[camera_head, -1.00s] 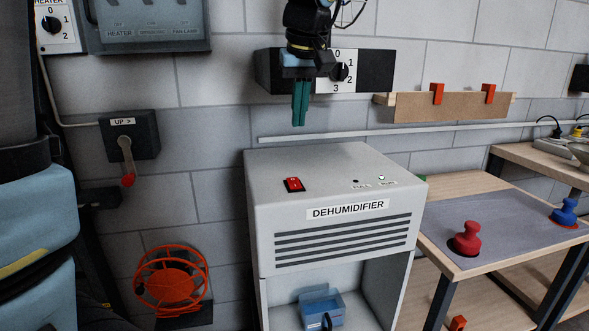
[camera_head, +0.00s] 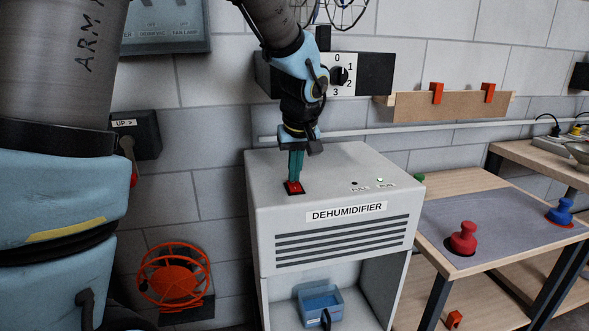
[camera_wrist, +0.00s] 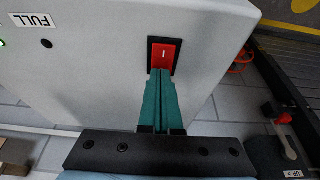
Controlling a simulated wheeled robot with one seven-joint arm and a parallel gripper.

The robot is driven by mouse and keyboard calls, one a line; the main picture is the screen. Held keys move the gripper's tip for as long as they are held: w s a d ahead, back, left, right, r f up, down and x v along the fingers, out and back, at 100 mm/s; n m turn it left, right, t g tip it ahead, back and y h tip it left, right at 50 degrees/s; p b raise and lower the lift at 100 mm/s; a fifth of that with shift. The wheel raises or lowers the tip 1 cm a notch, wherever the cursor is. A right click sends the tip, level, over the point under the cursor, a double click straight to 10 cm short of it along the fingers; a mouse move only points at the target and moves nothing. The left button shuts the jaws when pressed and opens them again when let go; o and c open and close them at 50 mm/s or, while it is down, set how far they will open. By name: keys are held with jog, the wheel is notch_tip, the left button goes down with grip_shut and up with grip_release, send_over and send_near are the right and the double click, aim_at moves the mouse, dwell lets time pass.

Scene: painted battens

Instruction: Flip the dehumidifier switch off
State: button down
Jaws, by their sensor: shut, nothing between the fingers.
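The dehumidifier (camera_head: 347,210) is a white-grey cabinet with a name label and dark vent slots on its front. Its red rocker switch (camera_head: 294,188) sits in a black frame on the top; it also shows in the wrist view (camera_wrist: 164,56) with a white "I" mark. A green lamp (camera_head: 380,180) glows on the top, farther right. My gripper (camera_head: 293,179) has its teal fingers shut and empty, pointing down at the switch. In the wrist view the fingertips (camera_wrist: 161,74) overlap the switch's near edge; I cannot tell whether they touch it.
A blue bin (camera_head: 321,303) sits in the dehumidifier's lower opening. A dial box (camera_head: 375,73) is on the wall behind my arm. An orange wheel (camera_head: 173,276) is at the lower left. A bench (camera_head: 490,213) with red and blue knobs stands right.

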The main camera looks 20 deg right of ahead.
jog(key=shift+f, duration=0.1)
jog(key=shift+f+b, duration=0.25)
jog(key=shift+b, duration=0.3)
jog(key=shift+r, duration=0.1)
jog(key=shift+s, duration=0.1)
jog(key=shift+s+a+b, duration=0.1)
jog(key=shift+s+b, duration=0.25)
jog(key=shift+s, duration=0.3)
